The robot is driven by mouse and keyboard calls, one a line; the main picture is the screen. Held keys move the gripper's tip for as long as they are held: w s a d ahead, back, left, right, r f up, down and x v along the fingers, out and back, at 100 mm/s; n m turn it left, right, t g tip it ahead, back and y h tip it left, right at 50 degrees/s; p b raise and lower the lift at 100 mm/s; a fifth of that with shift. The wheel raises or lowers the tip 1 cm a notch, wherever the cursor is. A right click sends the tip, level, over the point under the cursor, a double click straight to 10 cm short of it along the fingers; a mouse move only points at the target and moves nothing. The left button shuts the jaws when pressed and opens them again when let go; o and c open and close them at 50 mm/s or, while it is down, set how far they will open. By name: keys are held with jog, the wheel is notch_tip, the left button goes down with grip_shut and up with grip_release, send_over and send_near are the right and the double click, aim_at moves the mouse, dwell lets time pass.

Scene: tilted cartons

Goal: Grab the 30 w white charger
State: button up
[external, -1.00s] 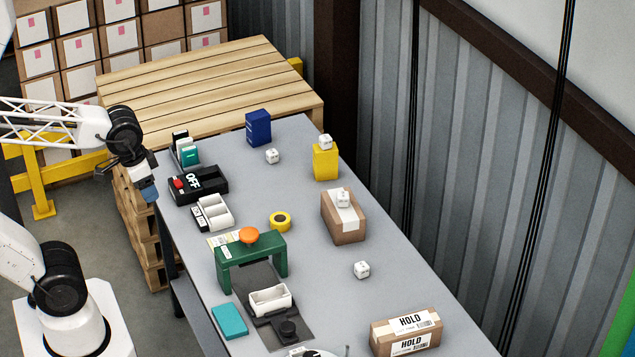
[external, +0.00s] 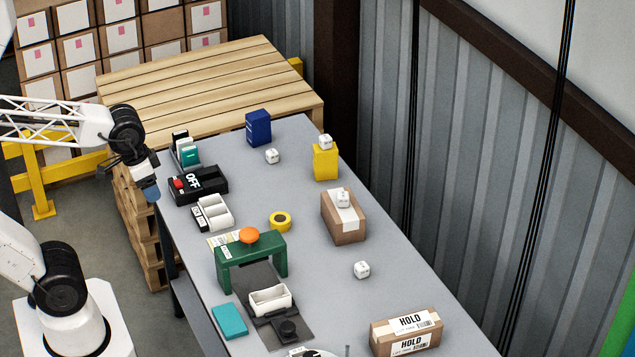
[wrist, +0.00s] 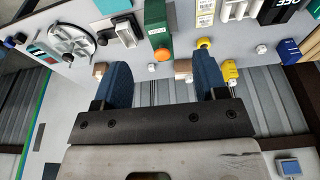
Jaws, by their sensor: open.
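Several small white cubes that look like chargers are on the table. One (external: 272,156) sits near the blue box, one (external: 325,142) on top of the yellow box, one (external: 343,198) on the taped brown carton, and one (external: 361,269) on bare tabletop. Their markings are too small to read, so I cannot tell which is 30 W. My gripper (external: 150,188) hangs off the table's left edge, apart from all of them. In the wrist view my gripper (wrist: 163,78) shows its blue fingers wide apart with nothing between them.
The grey table (external: 305,275) also holds a green arch with an orange button (external: 249,236), a black OFF box (external: 200,184), yellow tape (external: 280,221), white trays (external: 214,211), a teal box (external: 229,321) and a HOLD carton (external: 406,333). A corrugated wall stands behind.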

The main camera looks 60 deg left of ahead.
jog(key=w+d+m, duration=0.2)
jog(key=w+m, duration=0.3)
jog(key=w, duration=1.1)
jog(key=m+g, duration=0.3)
jog(key=m, duration=0.9)
send_over(362, 265)
jog(key=f, duration=2.6)
jog(key=shift+s+f, duration=0.25)
jog(key=shift+s, duration=0.05)
jog(key=shift+w+d+f, duration=0.1)
jog(key=shift+w+f, duration=0.2)
jog(key=shift+f, duration=0.15)
jog(key=shift+f, duration=1.3)
